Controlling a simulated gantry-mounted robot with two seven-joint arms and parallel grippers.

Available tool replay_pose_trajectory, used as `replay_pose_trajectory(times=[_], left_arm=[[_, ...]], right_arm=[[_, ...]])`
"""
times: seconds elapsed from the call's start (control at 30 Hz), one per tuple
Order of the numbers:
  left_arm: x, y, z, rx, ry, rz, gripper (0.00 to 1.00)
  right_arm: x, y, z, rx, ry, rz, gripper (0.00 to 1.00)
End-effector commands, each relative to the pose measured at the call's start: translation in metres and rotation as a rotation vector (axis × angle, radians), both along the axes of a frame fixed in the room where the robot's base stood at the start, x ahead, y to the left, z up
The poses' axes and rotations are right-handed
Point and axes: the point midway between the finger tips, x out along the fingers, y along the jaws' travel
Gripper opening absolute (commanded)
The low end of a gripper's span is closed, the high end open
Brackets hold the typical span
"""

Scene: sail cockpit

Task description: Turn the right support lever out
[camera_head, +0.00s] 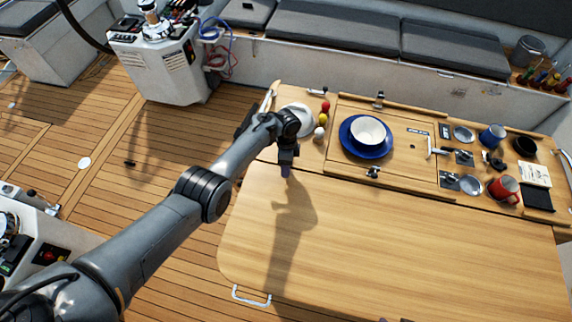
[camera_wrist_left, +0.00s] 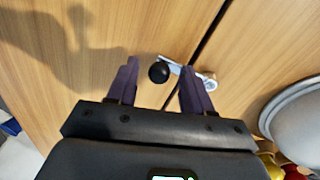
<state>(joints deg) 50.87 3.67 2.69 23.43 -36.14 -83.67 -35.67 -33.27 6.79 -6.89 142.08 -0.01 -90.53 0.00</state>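A small metal lever with a round black knob (camera_wrist_left: 159,72) lies beside the dark seam between two wooden table panels in the left wrist view. Its plate reaches right across the seam. I cannot tell for sure that it is the right support lever. In the head view it is hidden by my left gripper (camera_head: 286,171), which points down at the tabletop near the seam. In the wrist view my left gripper (camera_wrist_left: 157,88) is open, with the knob showing between its spread fingers. I cannot tell whether they touch it. My right gripper is in neither view.
A blue plate (camera_head: 351,144) with a white bowl (camera_head: 367,130) stands to the right, then mugs, including a red one (camera_head: 503,188). The front table leaf (camera_head: 390,245) is clear.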

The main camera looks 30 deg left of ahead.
Motion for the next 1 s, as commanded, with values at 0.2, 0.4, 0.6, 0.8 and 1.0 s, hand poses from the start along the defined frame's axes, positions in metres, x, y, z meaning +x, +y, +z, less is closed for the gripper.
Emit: replay_pose_trajectory(times=[0.2,0.4,0.6,0.8,1.0], left_arm=[[0.0,0.0,0.002,-0.001,0.0,0.0,0.51],[0.004,0.001,0.019,-0.002,-0.002,0.0,0.51],[0.01,0.003,0.052,-0.002,-0.003,0.001,0.51],[0.015,0.006,0.084,-0.002,-0.002,-0.001,0.51],[0.018,0.007,0.101,-0.001,0.0,0.0,0.51]], right_arm=[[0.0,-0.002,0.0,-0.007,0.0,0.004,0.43],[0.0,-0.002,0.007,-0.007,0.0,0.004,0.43],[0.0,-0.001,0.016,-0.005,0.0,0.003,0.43],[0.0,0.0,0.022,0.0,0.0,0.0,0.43],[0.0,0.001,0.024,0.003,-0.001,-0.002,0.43]])
